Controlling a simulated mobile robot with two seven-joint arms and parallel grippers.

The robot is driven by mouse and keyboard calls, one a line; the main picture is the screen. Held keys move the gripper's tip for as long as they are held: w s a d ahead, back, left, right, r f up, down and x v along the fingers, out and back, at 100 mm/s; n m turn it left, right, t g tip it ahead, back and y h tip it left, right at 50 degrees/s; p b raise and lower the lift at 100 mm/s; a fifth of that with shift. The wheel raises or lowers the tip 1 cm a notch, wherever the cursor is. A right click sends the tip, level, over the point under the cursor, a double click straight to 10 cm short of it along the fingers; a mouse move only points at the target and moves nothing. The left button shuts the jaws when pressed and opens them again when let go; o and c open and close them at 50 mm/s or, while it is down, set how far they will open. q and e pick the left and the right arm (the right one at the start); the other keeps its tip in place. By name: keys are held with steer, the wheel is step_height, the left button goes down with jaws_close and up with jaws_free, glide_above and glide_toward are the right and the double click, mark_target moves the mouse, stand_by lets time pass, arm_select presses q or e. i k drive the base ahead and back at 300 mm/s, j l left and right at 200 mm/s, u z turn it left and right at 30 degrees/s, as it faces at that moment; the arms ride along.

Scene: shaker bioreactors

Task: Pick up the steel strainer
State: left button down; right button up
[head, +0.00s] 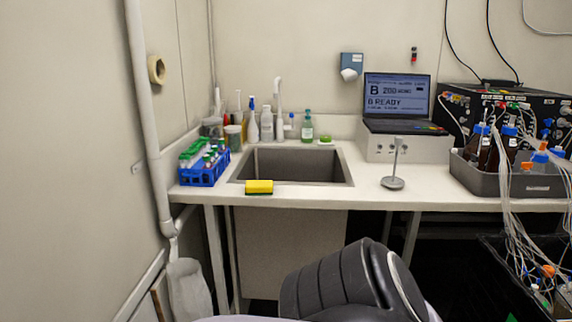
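A small steel-coloured object with a round, flat base and a thin upright stem stands on the white counter, right of the sink; it looks like the steel strainer (393,183). It stands apart from the things around it, with bare counter on both sides. Nothing holds it. Neither of my grippers shows in the head view, so I cannot see whether they are open or shut.
The sink (300,165) is left of it, with a yellow sponge (259,187) at its front edge. A blue tube rack (204,170) stands far left. A laptop (398,102) sits behind on a white box. A grey tray (480,180) with bottles and tubing is right.

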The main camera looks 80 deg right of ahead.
mark_target(391, 181)
steer(key=z, duration=3.3)
steer(key=i+j, duration=0.3)
steer(key=i, duration=0.15)
steer(key=i+j+z, duration=0.1)
steer(key=i+j, duration=0.25)
steer(key=i, duration=0.1)
